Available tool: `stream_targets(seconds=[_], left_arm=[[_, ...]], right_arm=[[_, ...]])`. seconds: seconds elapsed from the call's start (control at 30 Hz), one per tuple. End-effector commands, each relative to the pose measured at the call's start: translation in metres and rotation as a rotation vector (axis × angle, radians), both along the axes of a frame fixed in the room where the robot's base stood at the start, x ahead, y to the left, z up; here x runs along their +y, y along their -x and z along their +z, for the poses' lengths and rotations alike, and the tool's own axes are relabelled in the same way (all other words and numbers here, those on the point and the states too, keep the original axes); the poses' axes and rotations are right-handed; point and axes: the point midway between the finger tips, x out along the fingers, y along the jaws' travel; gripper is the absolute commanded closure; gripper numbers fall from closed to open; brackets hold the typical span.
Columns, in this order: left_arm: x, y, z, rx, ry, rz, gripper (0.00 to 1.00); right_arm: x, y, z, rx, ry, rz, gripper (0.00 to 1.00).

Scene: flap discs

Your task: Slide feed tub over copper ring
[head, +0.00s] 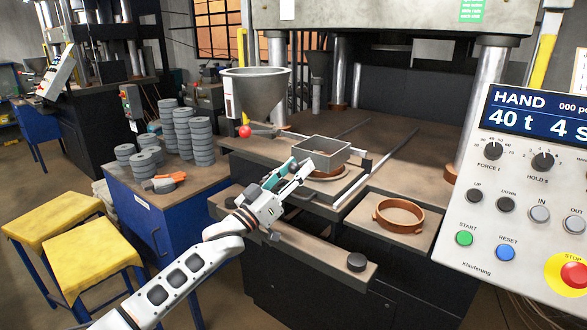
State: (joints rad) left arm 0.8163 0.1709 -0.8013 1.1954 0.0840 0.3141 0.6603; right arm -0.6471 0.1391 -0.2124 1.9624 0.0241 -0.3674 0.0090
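The feed tub (322,145) is an open, square grey metal box on the press table, between two rails. A copper-coloured round piece (328,174) shows partly below its near side; the tub hides the rest, so I cannot tell how they line up. Another copper ring (399,214), with small side lugs, lies on the brown plate to the right, apart from the tub. My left gripper (302,166) reaches the tub's near-left corner. Its fingers overlap the tub's edge in the picture; whether they hold anything is unclear. My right gripper is not in view.
A grey hopper (255,95) with a red-knobbed lever (245,131) stands left of the tub. Stacked grey discs (183,135) sit on a blue cabinet (170,215). A control panel (535,190) is at right. A black knob (357,262) stands on the front ledge. Press columns flank the table.

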Motion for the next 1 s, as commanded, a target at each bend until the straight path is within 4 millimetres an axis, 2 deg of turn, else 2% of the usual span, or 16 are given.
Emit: stream_targets(seconds=[0.37,0.47,0.8,1.0], left_arm=[[0.007,0.002,-0.002,0.000,0.000,0.005,0.62],[0.015,0.010,-0.006,-0.001,0.001,0.006,0.62],[0.058,0.055,-0.032,0.002,0.000,0.004,0.62],[0.075,0.073,-0.042,0.001,0.000,0.003,0.62]], right_arm=[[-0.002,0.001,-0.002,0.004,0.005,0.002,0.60],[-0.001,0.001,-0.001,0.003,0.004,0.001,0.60],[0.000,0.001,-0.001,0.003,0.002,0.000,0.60],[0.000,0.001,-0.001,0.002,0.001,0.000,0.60]])
